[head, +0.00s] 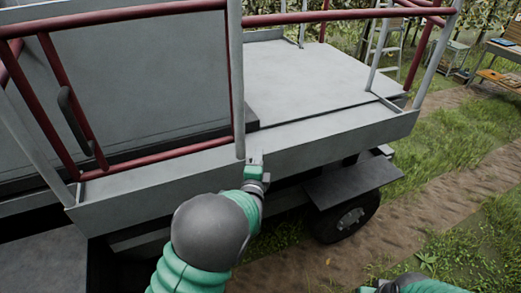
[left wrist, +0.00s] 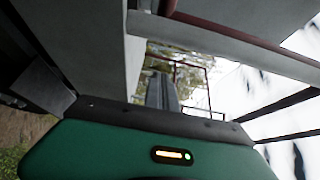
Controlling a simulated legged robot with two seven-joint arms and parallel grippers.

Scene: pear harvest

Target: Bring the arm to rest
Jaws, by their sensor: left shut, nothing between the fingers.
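My left arm, green with a dark grey rounded joint, reaches up from the bottom middle of the head view. My left gripper (head: 255,157) is small there, shut and empty. It is in front of the grey side panel of the trailer (head: 330,139), close to the foot of a grey upright post; I cannot tell if it touches. In the left wrist view the green gripper housing fills the bottom, with grey panels and rails beyond. Of my right arm only a green and dark grey part shows at the bottom right of the head view; its gripper is out of view.
Red rails (head: 110,22) and grey posts edge the platform. A black wheel (head: 346,217) and a dark step plate (head: 355,184) are below, right of my left gripper. Grass and a dirt track (head: 440,197) lie open to the right. A ladder (head: 385,45) stands behind.

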